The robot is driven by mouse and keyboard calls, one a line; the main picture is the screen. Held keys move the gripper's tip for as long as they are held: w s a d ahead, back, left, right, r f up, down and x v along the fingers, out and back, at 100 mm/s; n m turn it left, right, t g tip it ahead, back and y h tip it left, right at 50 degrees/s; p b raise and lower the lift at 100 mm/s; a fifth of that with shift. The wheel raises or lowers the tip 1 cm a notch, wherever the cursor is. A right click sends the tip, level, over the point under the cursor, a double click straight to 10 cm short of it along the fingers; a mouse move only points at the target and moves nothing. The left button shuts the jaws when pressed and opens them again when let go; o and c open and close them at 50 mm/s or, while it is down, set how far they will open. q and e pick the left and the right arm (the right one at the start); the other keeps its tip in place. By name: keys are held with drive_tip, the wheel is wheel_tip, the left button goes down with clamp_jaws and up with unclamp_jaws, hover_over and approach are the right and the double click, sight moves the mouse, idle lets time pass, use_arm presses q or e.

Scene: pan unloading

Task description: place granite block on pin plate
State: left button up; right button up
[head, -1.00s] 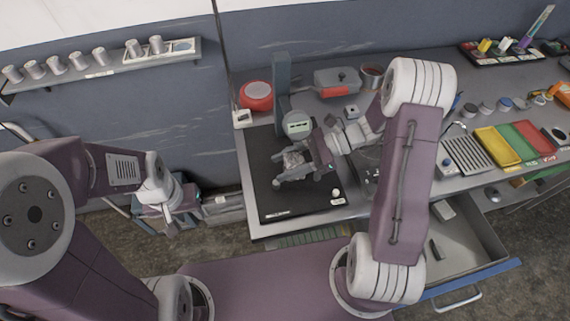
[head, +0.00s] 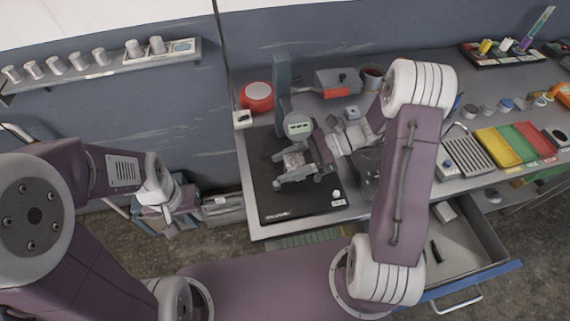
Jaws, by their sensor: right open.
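A small grey speckled block (head: 293,161), which looks like the granite block, is on the black base plate of the gauge stand (head: 300,206). My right gripper (head: 280,171) reaches in from the right, low over that base. Its jaws are open, with the block between or just beside the fingers; contact cannot be made out. A grey ridged plate (head: 467,152) with a handle lies on the bench to the right; whether it is the pin plate is unclear. My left gripper (head: 160,212) hangs left of the bench, its fingers too small and unclear to read.
The gauge column (head: 282,90) and round dial (head: 298,125) rise just behind my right gripper. A red round item (head: 257,95) and a grey box (head: 337,80) stand at the back. Coloured trays (head: 508,143) lie right. An open drawer (head: 465,252) juts out below the bench.

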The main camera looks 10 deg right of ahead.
sight(303, 158)
drive_tip(key=v, duration=0.8)
drive_tip(key=shift+d, duration=0.35)
drive_tip(key=shift+d+r, duration=0.15)
